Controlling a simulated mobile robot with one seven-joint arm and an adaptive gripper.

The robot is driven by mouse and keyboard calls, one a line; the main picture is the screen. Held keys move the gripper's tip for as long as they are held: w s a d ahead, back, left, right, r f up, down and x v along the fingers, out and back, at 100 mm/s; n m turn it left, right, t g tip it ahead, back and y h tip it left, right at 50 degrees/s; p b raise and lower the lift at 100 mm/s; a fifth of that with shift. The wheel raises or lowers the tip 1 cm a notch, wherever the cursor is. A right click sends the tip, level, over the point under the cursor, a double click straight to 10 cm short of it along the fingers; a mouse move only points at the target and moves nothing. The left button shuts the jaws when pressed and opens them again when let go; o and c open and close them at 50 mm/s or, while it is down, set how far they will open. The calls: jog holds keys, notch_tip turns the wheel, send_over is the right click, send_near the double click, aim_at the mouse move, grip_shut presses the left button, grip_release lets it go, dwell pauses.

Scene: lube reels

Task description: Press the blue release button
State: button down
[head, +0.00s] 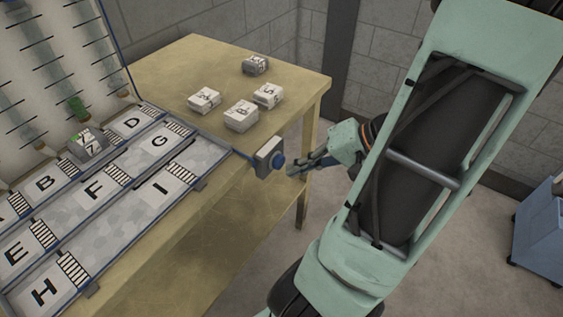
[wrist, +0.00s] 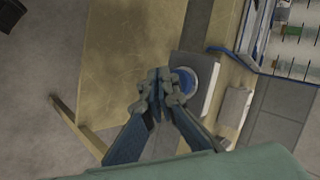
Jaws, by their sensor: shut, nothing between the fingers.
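The blue release button (head: 279,161) sits on a grey box (head: 266,155) at the near right corner of the lettered board, by the table's front edge. In the wrist view the button (wrist: 186,80) shows as a blue disc with a pale ring on the grey box (wrist: 205,72). My gripper (head: 292,171) is shut and empty, just right of the button in the head view. In the wrist view my gripper's fingertips (wrist: 158,85) overlap the button's left edge and hide part of it. I cannot tell whether they touch it.
The lettered board (head: 125,185) with several marked panels covers the table's left part. A block (head: 86,145) rests on it near B. Several numbered blocks (head: 240,116) lie on the wooden table (head: 185,68). A blue cabinet (head: 541,235) stands at right. Floor is clear between.

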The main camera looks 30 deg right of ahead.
jog(key=shift+w, duration=0.15)
dwell(0.4)
jog(key=shift+w+a, duration=0.15)
jog(key=shift+w, duration=0.1)
jog(key=shift+w+a, duration=0.2)
jog(key=shift+w, duration=0.25)
dwell(0.8)
jog(key=shift+s+d+b, duration=0.3)
jog(key=shift+s+d, duration=0.05)
jog(key=shift+s, duration=0.5)
jog(key=shift+s+d, duration=0.3)
jog(key=shift+s, duration=0.45)
jog(key=shift+s+d, duration=0.35)
jog(key=shift+s, duration=0.45)
jog(key=shift+s+d, duration=0.3)
jog(key=shift+s, duration=0.45)
jog(key=shift+a, duration=0.1)
